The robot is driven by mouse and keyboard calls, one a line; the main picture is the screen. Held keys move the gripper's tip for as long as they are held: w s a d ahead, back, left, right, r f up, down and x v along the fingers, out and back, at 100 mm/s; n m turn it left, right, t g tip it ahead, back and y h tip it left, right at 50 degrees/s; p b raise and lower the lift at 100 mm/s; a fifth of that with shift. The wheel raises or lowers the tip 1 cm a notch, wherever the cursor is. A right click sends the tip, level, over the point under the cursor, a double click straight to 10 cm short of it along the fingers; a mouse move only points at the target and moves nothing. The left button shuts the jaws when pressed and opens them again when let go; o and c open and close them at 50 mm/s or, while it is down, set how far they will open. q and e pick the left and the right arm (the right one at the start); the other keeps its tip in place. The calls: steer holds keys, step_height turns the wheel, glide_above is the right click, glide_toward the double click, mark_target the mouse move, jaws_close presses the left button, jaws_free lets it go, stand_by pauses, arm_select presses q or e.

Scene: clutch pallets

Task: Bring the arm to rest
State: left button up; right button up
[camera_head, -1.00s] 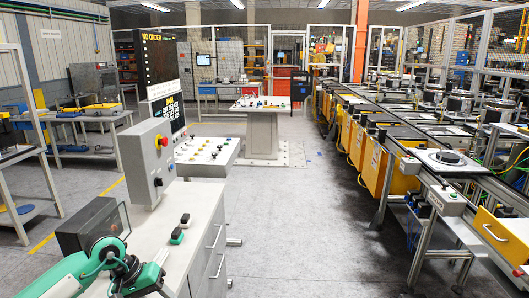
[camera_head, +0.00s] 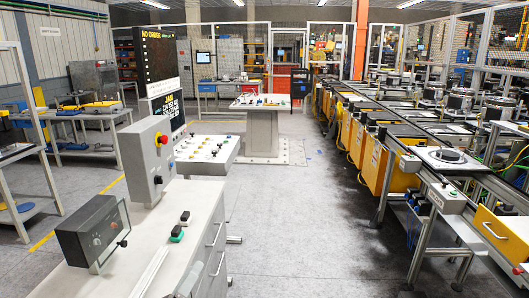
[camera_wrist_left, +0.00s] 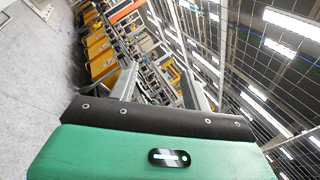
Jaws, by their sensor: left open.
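My left gripper (camera_wrist_left: 158,88) shows in the left wrist view, with its two grey fingers apart and nothing between them. The green and black wrist housing fills the lower part of that view. Beyond the fingers are the yellow conveyor line, the mesh fence and ceiling lamps, tilted in the picture. My right gripper is in neither view.
A white cabinet (camera_head: 195,220) stands close in front, bearing a dark grey box (camera_head: 92,230) and a control panel (camera_head: 148,160). A conveyor line (camera_head: 376,140) runs along the right. The grey floor (camera_head: 300,215) between is clear.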

arm_select(q)
steer(key=s+a+f+n+g+y, duration=0.45)
steer(key=f+n, duration=0.35)
steer(key=n, duration=0.2)
steer(key=s+a+f+n+g+y, duration=0.35)
steer(key=f+n+y, duration=0.25)
steer(key=f+n, duration=0.3)
steer(key=s+d+f+n+g+h, duration=0.1)
steer(key=s+f+n+g, duration=0.35)
steer(key=s, duration=0.45)
steer(key=s+f+n+g+h, duration=0.1)
steer(key=s+f+n+g, duration=0.35)
steer(key=s, duration=0.55)
step_height(320, 180, down, 29)
steer(key=s+a+f+g, duration=0.1)
steer(key=s+f, duration=0.8)
steer(key=f, duration=0.1)
steer(key=s+a+f+g, duration=0.1)
steer(key=s+a+f, duration=0.1)
steer(key=s+f, duration=0.8)
steer(key=shift+s+a+f, duration=0.15)
steer(key=shift+a+f, duration=0.1)
steer(key=shift+f, duration=0.55)
steer(key=shift+y, duration=0.25)
steer(key=shift+c, duration=1.3)
